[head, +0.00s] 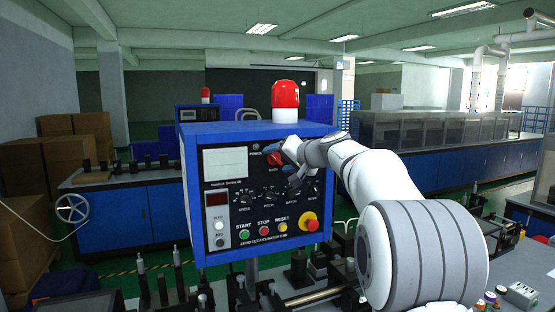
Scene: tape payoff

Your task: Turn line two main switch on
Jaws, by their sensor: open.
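A blue control box (188,165) with a dark front panel stands in the middle of the head view. A red knob (274,159), apparently the main switch, sits at the panel's upper right. Its exact turn position and its label are too small or covered to read. My gripper (282,158) is open at the knob, reaching in from the right. I cannot tell whether its fingers touch the knob. My gripper and wrist hide the panel's upper right part.
Below are small dials, green start (244,235), red stop (264,231) and yellow reset (283,228) buttons, and a red emergency button (311,225) on yellow. A red beacon (285,95) stands on the box. Machine parts crowd the bench below. Cardboard boxes (75,130) stand left.

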